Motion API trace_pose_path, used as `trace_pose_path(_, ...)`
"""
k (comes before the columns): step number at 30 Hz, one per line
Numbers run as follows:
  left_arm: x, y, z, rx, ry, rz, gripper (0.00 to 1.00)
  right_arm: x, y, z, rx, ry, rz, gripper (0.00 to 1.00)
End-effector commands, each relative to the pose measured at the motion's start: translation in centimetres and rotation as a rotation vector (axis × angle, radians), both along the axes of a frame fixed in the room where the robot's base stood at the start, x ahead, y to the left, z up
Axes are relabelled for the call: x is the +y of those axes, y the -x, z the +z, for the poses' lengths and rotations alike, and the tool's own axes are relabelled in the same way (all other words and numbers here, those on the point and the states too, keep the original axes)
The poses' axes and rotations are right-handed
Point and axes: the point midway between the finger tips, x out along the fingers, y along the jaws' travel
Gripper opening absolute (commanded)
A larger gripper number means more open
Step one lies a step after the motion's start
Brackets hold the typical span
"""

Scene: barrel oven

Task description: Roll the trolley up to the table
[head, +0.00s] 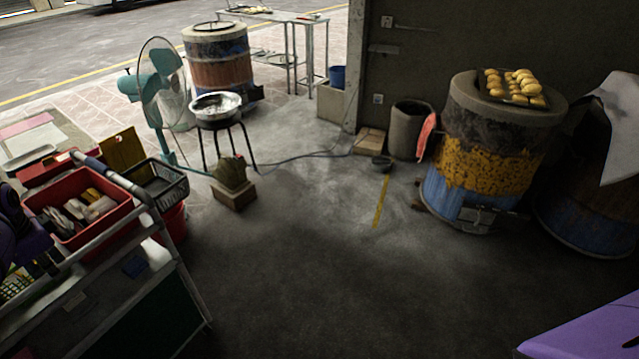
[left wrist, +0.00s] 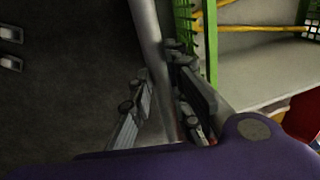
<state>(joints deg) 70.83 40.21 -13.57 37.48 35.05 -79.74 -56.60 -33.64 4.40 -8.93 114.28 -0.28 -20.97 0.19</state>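The trolley (head: 165,262) stands at the lower left in the head view, with a metal frame and a red bin (head: 75,238) on top. My left gripper (head: 42,264) is at its near top rail, by the left picture edge. In the left wrist view the grey rail (left wrist: 148,30) runs between the two fingers (left wrist: 162,90), which close in on both its sides. A low table (head: 50,128) with trays is behind the trolley at the left. A metal table (head: 308,22) stands at the far back. My right gripper is out of view.
A teal fan (head: 160,75), a stool (head: 222,125) with a metal bowl, and a small box (head: 233,197) stand beyond the trolley. A barrel oven (head: 490,150) with buns on top is at the right. The concrete floor in the middle is clear.

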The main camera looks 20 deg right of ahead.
Motion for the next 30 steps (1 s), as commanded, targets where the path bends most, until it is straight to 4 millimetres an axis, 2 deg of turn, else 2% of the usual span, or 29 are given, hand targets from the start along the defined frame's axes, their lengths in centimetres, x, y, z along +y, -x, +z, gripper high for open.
trace_pose_path(1, 0.2, -0.4, 0.5, -0.015, -0.007, -0.001, 0.18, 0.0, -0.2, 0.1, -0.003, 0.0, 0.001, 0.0)
trace_pose_path(5, 0.2, -0.4, 0.5, -0.014, -0.007, -0.001, 0.35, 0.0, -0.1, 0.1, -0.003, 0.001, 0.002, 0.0)
trace_pose_path(12, 0.2, -0.2, 0.3, -0.008, -0.004, 0.0, 0.36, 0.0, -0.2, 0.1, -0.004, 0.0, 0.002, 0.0)
trace_pose_path(15, 0.1, -0.2, 0.4, -0.008, -0.003, 0.0, 0.36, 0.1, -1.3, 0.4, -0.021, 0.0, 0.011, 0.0)
trace_pose_path(17, 0.1, -0.2, 0.6, -0.008, -0.004, 0.0, 0.36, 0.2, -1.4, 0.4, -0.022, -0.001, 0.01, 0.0)
trace_pose_path(22, 0.0, 0.2, 2.6, -0.011, -0.004, -0.001, 0.36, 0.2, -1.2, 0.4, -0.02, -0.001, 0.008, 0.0)
trace_pose_path(30, -0.8, 1.0, 8.5, -0.012, -0.006, -0.002, 0.36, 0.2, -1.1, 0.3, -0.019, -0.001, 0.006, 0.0)
